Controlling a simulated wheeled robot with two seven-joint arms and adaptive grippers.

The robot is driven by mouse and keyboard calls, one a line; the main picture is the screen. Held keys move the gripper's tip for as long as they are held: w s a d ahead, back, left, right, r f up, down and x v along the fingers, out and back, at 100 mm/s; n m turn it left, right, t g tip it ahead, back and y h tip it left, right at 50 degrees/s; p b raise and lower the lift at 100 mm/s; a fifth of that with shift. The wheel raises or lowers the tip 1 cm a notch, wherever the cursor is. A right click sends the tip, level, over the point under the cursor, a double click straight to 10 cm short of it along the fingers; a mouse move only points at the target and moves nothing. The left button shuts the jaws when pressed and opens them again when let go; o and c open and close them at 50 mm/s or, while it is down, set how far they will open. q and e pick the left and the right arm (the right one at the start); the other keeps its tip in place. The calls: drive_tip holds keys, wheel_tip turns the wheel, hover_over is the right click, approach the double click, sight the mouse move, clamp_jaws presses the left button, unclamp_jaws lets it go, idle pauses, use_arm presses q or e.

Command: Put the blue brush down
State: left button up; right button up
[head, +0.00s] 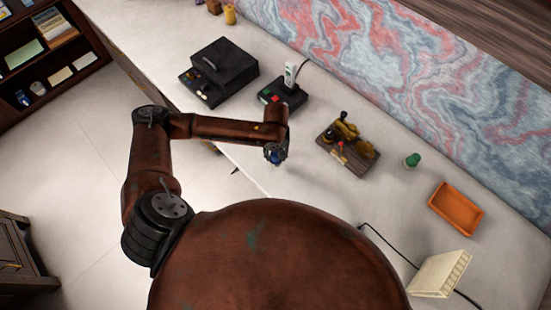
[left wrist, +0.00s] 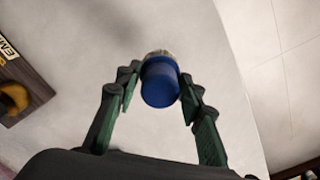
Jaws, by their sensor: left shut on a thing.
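The blue brush (left wrist: 160,84) is between the two green fingers of my left gripper (left wrist: 158,88) in the left wrist view. The fingers are shut on it, and its blue round end faces the camera with a paler part behind. In the head view my left gripper (head: 275,154) is over the desk near its front edge, and a bit of the blue brush (head: 275,157) shows at it. The pale desk (head: 310,195) lies below. I cannot tell whether the brush touches it. My right gripper is not in view.
A wooden tray with yellow-brown items (head: 348,148) stands right of the gripper. A black box (head: 222,68), a dark device with a white handset (head: 284,95), a green object (head: 412,160), an orange tray (head: 456,208) and a cream block (head: 440,273) also stand there. Desk between is clear.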

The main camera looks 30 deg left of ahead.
sight(276, 159)
use_arm(q)
wheel_tip(276, 159, down, 3)
drive_tip(key=shift+f, duration=0.1)
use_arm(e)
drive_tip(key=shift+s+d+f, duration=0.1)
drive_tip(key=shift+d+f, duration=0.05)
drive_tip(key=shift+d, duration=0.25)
use_arm(q)
drive_tip(key=o, duration=1.2)
drive_tip(key=shift+c, duration=0.2)
wheel_tip(276, 159, up, 11)
drive_tip(key=shift+f+p, duration=0.1)
drive_tip(key=shift+p, duration=0.45)
drive_tip(key=shift+r, duration=0.7)
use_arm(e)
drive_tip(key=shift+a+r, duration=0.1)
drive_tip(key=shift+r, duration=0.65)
